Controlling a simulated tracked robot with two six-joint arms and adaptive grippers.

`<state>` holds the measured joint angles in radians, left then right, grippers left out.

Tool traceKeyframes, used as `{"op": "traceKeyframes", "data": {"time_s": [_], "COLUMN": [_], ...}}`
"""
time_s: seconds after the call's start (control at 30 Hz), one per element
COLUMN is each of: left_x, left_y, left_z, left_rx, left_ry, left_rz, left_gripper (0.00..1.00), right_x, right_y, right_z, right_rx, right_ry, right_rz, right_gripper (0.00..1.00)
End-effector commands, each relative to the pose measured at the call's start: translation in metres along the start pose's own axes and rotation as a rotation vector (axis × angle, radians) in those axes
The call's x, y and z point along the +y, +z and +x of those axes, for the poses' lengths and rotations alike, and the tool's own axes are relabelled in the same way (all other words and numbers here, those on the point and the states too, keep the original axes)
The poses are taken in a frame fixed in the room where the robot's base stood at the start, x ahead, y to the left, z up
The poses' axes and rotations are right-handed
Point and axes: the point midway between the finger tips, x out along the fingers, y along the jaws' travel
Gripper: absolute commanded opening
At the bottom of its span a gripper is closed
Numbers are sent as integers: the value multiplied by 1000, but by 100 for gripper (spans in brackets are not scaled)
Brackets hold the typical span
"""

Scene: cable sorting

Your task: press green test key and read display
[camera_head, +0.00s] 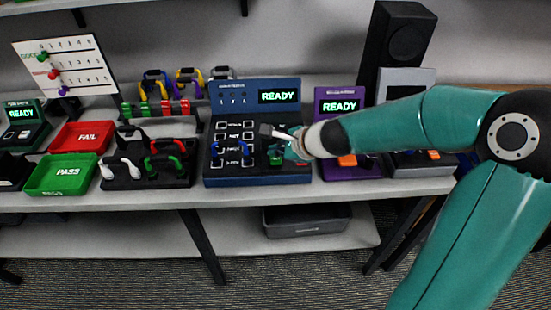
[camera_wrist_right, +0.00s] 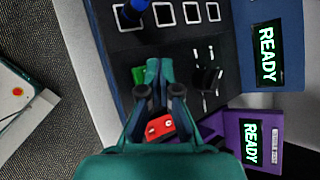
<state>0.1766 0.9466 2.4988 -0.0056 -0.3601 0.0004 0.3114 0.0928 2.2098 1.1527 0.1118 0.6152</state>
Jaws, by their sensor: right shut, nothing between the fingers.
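The blue tester (camera_head: 208,170) stands in the middle of the bench, and its display (camera_head: 279,97) reads READY in green. The same display (camera_wrist_right: 266,54) shows sideways in the right wrist view. The green test key (camera_head: 276,161) is at the tester's front, right of its sockets. In the right wrist view the green key (camera_wrist_right: 138,76) shows just beside my fingertips. My right gripper (camera_head: 291,150) is shut and empty, low over the tester's front right part; it also shows in the wrist view (camera_wrist_right: 153,68). I cannot tell whether it touches the key. My left gripper is out of view.
A purple tester (camera_head: 325,95) also reading READY stands close on the right. Red FAIL (camera_head: 81,137) and green PASS (camera_head: 61,174) trays lie left, beside a black cable holder (camera_head: 150,182). A black speaker (camera_head: 396,45) stands behind. A grey bin (camera_head: 306,220) sits below.

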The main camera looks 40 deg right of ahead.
Motion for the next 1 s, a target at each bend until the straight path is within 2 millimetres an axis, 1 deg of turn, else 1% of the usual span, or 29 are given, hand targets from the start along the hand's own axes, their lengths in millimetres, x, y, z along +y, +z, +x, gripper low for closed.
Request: {"op": "traceKeyframes", "data": {"time_s": [0.13, 0.37, 1.0], "left_x": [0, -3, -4], "left_y": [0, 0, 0], "left_z": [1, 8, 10], "left_rx": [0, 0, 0], "left_ry": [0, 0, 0], "left_rz": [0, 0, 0], "left_gripper": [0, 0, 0], "right_x": [0, 4, 5], "right_y": [-1, -4, -6], "right_z": [0, 5, 6], "right_rx": [0, 0, 1], "right_ry": [0, -1, -1], "right_rz": [0, 1, 1], "right_gripper": [0, 0, 0]}}
